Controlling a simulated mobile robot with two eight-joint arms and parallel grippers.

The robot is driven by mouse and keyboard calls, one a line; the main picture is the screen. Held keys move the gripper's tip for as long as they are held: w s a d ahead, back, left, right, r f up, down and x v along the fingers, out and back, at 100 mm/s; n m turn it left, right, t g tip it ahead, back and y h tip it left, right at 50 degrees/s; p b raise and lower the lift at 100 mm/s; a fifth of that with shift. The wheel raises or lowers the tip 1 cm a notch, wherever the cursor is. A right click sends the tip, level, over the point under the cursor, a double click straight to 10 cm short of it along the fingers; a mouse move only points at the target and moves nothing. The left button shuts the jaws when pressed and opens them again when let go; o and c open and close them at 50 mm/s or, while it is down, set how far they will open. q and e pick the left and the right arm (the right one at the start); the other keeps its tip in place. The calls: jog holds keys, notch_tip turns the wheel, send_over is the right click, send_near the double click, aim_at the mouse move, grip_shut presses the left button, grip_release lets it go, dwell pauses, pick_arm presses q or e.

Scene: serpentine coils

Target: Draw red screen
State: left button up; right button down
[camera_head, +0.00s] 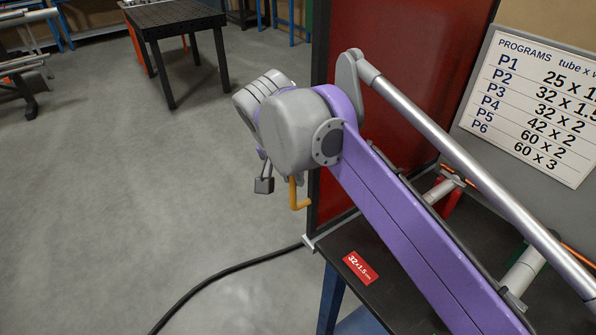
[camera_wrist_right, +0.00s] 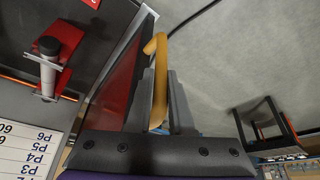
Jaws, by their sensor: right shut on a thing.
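The red screen (camera_head: 395,95) is a dark red panel in a black frame, standing upright beyond my right arm. It also shows as a red strip in the wrist view (camera_wrist_right: 118,90). An orange bent handle (camera_head: 298,196) sticks out below my right wrist, by the screen's left frame edge. In the wrist view my right gripper (camera_wrist_right: 160,88) is shut on the orange handle (camera_wrist_right: 159,60), which runs between its two fingers. My left gripper is out of view.
A dark bench (camera_head: 390,285) with a red "32x1.5" label (camera_head: 360,268) stands below my arm. A programs board (camera_head: 535,105) is at right. A black cable (camera_head: 225,274) lies on the floor. A black table (camera_head: 175,22) stands farther back. The floor at left is mostly clear.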

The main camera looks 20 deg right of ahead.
pick_arm(q)
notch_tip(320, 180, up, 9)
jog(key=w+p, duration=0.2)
jog(key=p, duration=0.5)
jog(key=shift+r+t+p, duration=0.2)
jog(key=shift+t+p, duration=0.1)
jog(key=shift+p, duration=0.05)
pick_arm(e)
jog(key=s+a, duration=0.3)
jog(key=a, duration=0.7)
jog(key=s+a, duration=0.4)
jog(key=a, duration=0.6)
jog(key=s+a, duration=0.4)
jog(key=a, duration=0.6)
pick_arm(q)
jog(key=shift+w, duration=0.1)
pick_arm(e)
jog(key=c, duration=0.8)
grip_release()
jog(key=shift+w, duration=0.1)
jog(key=shift+r, duration=0.1)
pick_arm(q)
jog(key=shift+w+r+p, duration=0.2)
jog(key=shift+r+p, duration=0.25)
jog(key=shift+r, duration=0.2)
pick_arm(e)
jog(key=v, duration=1)
jog(key=shift+r, duration=0.3)
